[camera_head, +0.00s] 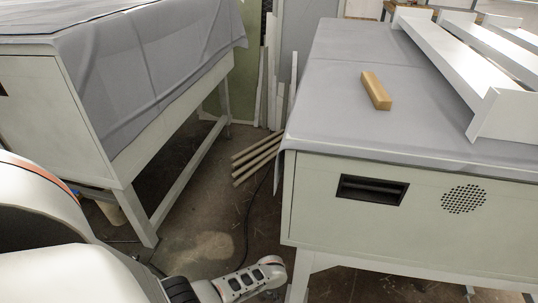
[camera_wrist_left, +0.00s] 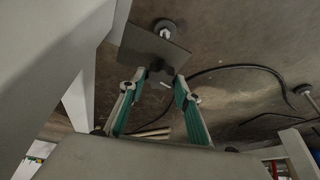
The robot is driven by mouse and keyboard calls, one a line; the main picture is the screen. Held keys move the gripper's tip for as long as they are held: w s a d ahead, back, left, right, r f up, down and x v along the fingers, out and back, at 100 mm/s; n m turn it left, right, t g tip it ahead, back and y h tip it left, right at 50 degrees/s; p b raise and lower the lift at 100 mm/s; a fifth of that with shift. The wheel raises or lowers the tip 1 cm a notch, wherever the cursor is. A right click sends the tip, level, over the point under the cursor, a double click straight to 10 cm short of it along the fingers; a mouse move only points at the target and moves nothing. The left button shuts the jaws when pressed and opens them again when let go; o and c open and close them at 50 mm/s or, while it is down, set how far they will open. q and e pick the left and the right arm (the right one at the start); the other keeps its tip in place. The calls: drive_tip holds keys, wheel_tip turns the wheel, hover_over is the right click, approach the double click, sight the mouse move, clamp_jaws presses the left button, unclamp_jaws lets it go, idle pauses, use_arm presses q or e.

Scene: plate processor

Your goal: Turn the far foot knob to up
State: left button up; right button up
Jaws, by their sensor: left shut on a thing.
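In the left wrist view, a dark foot knob (camera_wrist_left: 159,70) sits against a flat grey plate (camera_wrist_left: 153,46). A round foot (camera_wrist_left: 165,28) shows on the other side of the plate, near the floor. My left gripper (camera_wrist_left: 158,83) has its green-padded fingers on either side of the knob and is shut on it. The fingers partly hide the knob's sides, and its turn position cannot be read. In the head view my left arm reaches low beside the right cabinet (camera_head: 420,235); the gripper and knob are hidden there. My right gripper is not in view.
A second foot (camera_wrist_left: 304,90) and a black cable (camera_wrist_left: 235,69) show in the left wrist view. In the head view, a wooden block (camera_head: 376,91) and white channels (camera_head: 450,50) lie on the right cabinet. A cloth-covered table (camera_head: 140,75) stands left; poles (camera_head: 257,158) lie between.

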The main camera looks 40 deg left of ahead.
use_arm(q)
drive_tip(key=shift+d+f+n, duration=0.1)
drive_tip(key=shift+n, duration=0.3)
drive_tip(key=o, duration=1.1)
